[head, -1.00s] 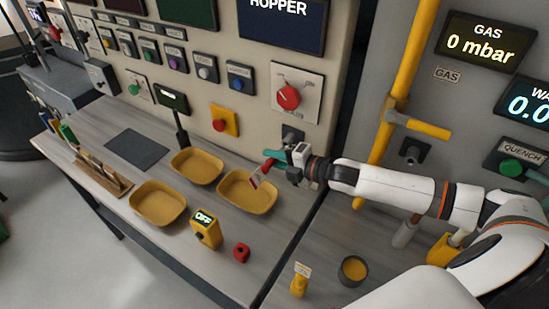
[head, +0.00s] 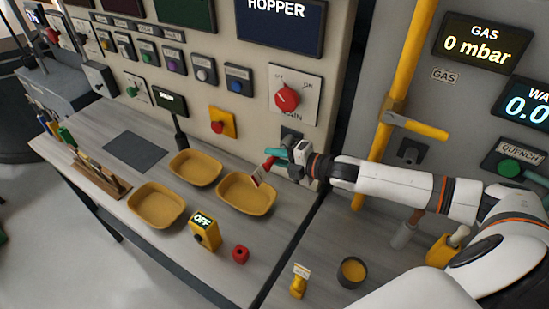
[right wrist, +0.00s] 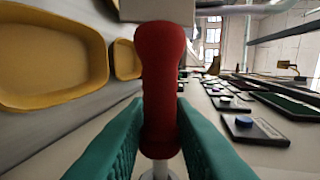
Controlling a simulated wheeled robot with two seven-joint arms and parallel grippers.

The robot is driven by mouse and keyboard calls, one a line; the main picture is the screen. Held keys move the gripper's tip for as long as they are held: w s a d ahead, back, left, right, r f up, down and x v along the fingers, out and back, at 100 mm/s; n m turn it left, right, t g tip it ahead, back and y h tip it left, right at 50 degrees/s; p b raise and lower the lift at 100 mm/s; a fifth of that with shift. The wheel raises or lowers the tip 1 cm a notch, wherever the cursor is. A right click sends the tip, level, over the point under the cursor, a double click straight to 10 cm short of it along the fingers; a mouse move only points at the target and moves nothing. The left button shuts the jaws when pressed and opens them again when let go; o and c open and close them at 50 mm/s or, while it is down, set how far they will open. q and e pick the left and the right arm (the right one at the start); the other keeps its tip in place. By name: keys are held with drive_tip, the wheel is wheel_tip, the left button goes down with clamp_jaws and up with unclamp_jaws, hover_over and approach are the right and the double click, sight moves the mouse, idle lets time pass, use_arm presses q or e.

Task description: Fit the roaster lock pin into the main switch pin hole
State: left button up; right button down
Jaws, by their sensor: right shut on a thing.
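My right gripper (head: 279,155) has teal fingers, which are shut on the red lock pin (head: 268,163). In the right wrist view the pin's rounded red handle (right wrist: 160,70) stands between the two fingers, and a bit of metal shaft (right wrist: 160,170) shows at the bottom edge. The main switch (head: 287,97) is a red rotary knob on a pale plate on the panel. The gripper is below it, in front of a dark bracket (head: 291,133). The gripper partly covers this area, and I cannot make out the pin hole.
Yellow trays (head: 246,194) stand on the grey bench just below the gripper. A yellow pipe (head: 398,75) runs at the right behind my arm.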

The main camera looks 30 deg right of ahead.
drive_tip(key=shift+w+d, duration=0.65)
drive_tip(key=shift+d, duration=0.35)
drive_tip(key=shift+w+d, duration=0.1)
drive_tip(key=shift+d, duration=0.15)
drive_tip(key=shift+w+d+r, duration=0.1)
drive_tip(key=shift+d, duration=0.05)
drive_tip(key=c, duration=1.2)
unclamp_jaws()
drive_tip(key=shift+o, duration=0.2)
